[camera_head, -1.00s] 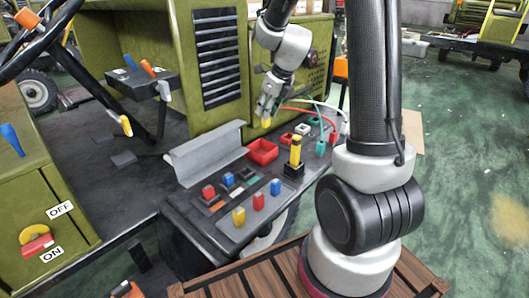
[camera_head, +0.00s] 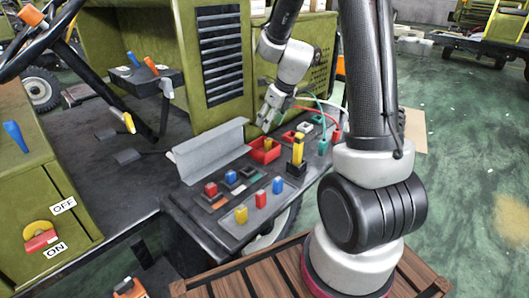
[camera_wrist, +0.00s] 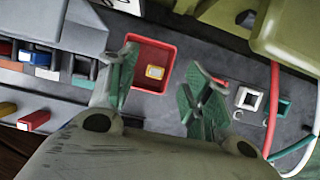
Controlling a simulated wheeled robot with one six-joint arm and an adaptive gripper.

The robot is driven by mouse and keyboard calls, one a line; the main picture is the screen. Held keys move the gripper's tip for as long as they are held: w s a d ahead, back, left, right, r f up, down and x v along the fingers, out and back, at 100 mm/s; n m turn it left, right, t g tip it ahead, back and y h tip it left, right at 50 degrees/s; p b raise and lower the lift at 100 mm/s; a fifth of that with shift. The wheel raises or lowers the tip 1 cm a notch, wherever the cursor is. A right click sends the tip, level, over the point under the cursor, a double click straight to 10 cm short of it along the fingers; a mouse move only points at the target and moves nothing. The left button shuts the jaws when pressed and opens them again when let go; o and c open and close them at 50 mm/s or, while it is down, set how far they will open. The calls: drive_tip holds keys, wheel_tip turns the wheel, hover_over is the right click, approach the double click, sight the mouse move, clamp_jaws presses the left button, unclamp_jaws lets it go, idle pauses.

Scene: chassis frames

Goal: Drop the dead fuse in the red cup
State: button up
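The red cup (camera_head: 265,152) is a square, open-topped red box on the dark panel, beside a bent grey metal plate. A small yellow fuse (camera_head: 268,143) lies inside it. In the wrist view the yellow fuse (camera_wrist: 155,72) rests on the floor of the red cup (camera_wrist: 143,88), clear of its walls. My gripper (camera_head: 268,118) is above and just behind the cup. In the wrist view my gripper (camera_wrist: 161,62) has its green-padded fingers spread wide, with nothing between them touching the pads. The left finger covers part of the cup's left side.
A tall yellow fuse (camera_head: 298,148) stands upright in a black holder right of the cup. Several coloured fuses stand nearer on the panel, including a blue one (camera_head: 278,185). A bent grey plate (camera_head: 210,152) rises left of the cup. Red and green cables (camera_wrist: 272,105) run at the right.

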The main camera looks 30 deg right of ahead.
drive_tip(key=v, duration=1.2)
drive_tip(key=s+a+r+n+h, duration=0.1)
drive_tip(key=s+r+n, duration=0.2)
drive_tip(key=s+n, duration=0.9)
drive_tip(key=s+a+r+n, duration=0.1)
drive_tip(key=s+r+n, duration=0.2)
drive_tip(key=s+n, duration=0.9)
drive_tip(key=n, duration=0.7)
drive_tip(key=shift+s+a+n+h, duration=0.2)
drive_tip(key=shift+s+n+h, duration=0.1)
drive_tip(key=shift+h, duration=0.1)
